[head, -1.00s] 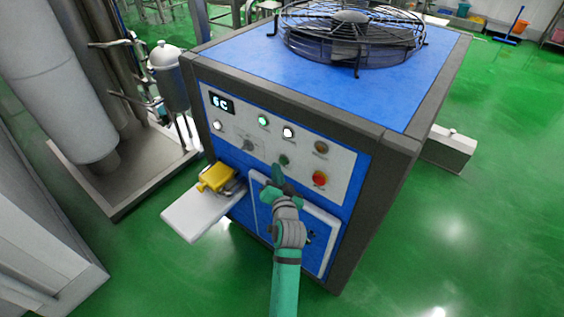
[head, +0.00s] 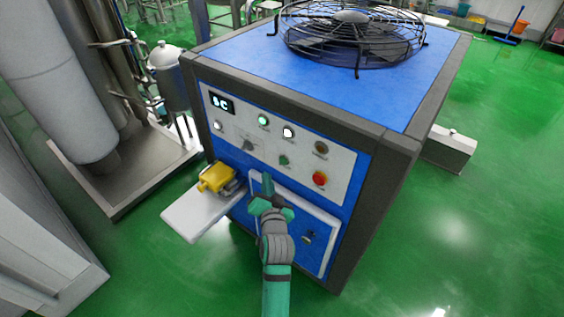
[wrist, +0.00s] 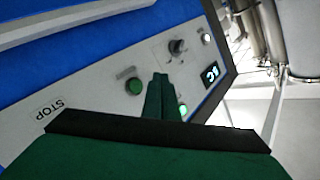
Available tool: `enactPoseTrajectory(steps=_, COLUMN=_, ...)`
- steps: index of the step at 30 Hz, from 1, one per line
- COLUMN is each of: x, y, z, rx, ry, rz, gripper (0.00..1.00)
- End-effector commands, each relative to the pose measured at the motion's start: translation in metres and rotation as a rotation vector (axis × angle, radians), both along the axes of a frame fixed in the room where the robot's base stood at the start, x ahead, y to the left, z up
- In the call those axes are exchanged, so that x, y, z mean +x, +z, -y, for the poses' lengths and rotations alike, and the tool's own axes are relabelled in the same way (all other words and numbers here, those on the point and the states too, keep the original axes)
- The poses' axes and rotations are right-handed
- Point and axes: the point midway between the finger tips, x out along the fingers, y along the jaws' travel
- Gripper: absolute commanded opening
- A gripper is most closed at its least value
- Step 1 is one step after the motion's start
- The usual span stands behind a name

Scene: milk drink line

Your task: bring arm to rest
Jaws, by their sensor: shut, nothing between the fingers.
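My gripper (head: 267,184) is at the end of my green and grey arm, in front of the blue machine (head: 210,150). Its fingers are shut together and empty; they also show in the wrist view (wrist: 160,97). In the head view the fingertips overlap the upper part of the front door (head: 318,222), below the grey control panel (head: 330,168). The green button (head: 284,160) is just above and right of the fingertips. It also shows left of the fingers in the wrist view (wrist: 135,86). I cannot tell the exact gap between fingertips and machine.
A white shelf (head: 190,220) juts out at the machine's left, with a yellow device (head: 217,178) by its inner end. A red button (head: 319,179) and a small display (head: 221,103) are on the panel. Steel tanks stand at left. Green floor at right is mostly clear.

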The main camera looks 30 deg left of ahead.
Motion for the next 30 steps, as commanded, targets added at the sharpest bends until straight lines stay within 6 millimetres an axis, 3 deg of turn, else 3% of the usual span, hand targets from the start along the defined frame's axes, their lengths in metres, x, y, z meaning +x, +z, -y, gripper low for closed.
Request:
enactPoseTrajectory(steps=23, x=0.000, y=-0.001, z=0.001, rx=-0.001, ry=-0.002, rz=-0.001, gripper=0.00)
enactPoseTrajectory(steps=26, x=-0.004, y=-0.010, z=0.013, rx=-0.010, ry=-0.018, rz=0.002, gripper=0.00)
enactPoseTrajectory(steps=30, x=-0.018, y=-0.036, z=0.052, rx=-0.042, ry=-0.074, rz=0.011, gripper=0.00)
